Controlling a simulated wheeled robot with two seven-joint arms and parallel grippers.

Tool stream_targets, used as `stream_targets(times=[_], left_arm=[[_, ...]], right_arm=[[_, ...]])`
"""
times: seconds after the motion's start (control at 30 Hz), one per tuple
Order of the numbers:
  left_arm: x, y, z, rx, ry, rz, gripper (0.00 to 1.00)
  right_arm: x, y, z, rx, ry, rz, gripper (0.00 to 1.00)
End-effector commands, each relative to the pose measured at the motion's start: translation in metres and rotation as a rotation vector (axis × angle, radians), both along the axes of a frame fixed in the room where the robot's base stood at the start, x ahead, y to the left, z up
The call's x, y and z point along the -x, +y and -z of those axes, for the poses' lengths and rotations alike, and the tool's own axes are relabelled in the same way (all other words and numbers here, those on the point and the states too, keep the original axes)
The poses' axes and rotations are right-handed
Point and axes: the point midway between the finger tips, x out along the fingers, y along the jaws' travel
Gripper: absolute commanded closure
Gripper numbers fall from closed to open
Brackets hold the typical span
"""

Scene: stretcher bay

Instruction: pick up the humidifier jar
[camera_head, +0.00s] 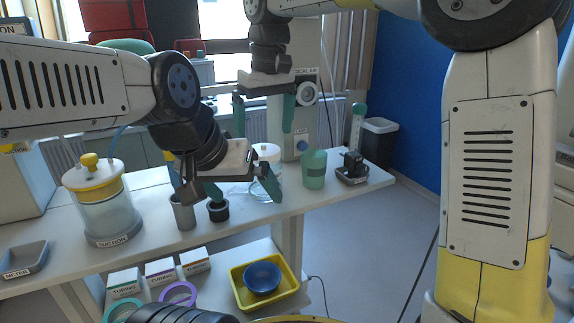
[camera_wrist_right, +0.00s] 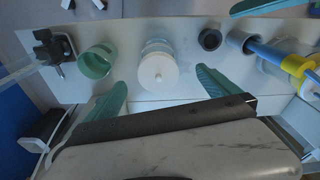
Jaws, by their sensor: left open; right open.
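The humidifier jar, a clear jar with a white lid, stands upright on the white table in the head view (camera_head: 267,152), partly hidden behind my left gripper. My left gripper (camera_head: 228,186) is open, in front of the jar and over the grey and dark cups. My right gripper (camera_head: 264,112) is open, fingers pointing down, above and behind the jar. In the right wrist view the jar (camera_wrist_right: 158,68) shows whole, between the lines of the open right fingers and beyond their tips. Nothing is between either pair of fingers that I can see held.
A grey cup (camera_head: 183,213) and dark cup (camera_head: 218,211) sit near the front. A green cup (camera_head: 314,172) and black clamp (camera_head: 352,164) stand right of the jar. A yellow tray (camera_head: 283,295) is on the lower shelf.

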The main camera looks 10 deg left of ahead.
Motion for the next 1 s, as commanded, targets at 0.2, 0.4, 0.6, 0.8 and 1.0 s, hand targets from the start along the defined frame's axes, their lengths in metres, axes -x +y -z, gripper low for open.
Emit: stream_targets(times=[0.2,0.4,0.6,0.8,1.0], left_arm=[[0.0,0.0,0.0,0.0,-0.001,0.0,0.02],[0.0,0.0,0.0,0.0,0.0,0.0,0.02],[0.0,0.0,0.0,0.0,0.0,0.0,0.02],[0.0,0.0,0.0,0.0,0.0,0.0,0.02],[0.0,0.0,0.0,0.0,0.0,0.0,0.02]], right_arm=[[-0.002,0.006,0.018,0.006,0.007,-0.009,0.0],[-0.007,0.007,0.041,0.005,0.008,-0.007,0.0],[-0.013,0.01,0.07,0.004,0.007,-0.008,0.0],[-0.014,0.01,0.078,0.003,0.004,-0.007,0.0],[-0.014,0.01,0.078,0.003,0.004,-0.007,0.12]])
